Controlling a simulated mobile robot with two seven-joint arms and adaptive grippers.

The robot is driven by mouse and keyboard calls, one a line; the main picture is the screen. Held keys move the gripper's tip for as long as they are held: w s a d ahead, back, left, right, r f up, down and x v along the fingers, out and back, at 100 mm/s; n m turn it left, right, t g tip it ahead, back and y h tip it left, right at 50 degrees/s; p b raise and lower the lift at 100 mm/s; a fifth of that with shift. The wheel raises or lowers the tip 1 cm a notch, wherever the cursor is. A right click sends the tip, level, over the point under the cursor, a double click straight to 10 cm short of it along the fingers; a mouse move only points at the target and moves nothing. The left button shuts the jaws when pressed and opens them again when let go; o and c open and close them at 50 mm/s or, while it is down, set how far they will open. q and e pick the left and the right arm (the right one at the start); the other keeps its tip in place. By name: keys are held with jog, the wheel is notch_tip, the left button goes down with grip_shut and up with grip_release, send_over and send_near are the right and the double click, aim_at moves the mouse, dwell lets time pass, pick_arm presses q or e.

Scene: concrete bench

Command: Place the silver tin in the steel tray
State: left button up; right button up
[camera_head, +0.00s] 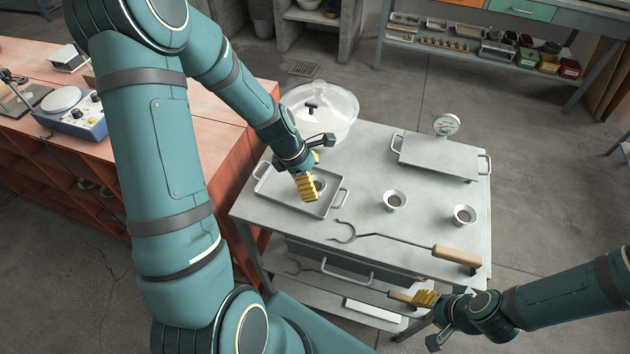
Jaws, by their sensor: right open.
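The steel tray (272,195), a shallow rectangular pan with a handle at each end, lies on the left part of the metal bench top. My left gripper (307,190) reaches down over the tray with its yellow fingers. A small silver tin (321,184) shows partly behind those fingers, within the tray's outline; whether the fingers grip it is hidden. Two similar silver tins, one near the middle (395,201) and one at the right (465,215), stand upright on the bench. My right gripper (427,298) is open and empty, low in front of the bench's front edge.
A scale with a dial (440,158) stands at the back right. A glass-lidded pot (320,112) is behind the tray. The bench top (362,173) is bare between tray and scale.

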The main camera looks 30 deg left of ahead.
pick_arm(q)
jog(key=p+v, duration=0.2)
jog(key=v, duration=0.8)
pick_arm(e)
notch_tip(320, 180, up, 3)
jog(key=shift+w+f, duration=0.1)
jog(key=shift+w, duration=0.05)
pick_arm(q)
jog(key=shift+s+f, duration=0.1)
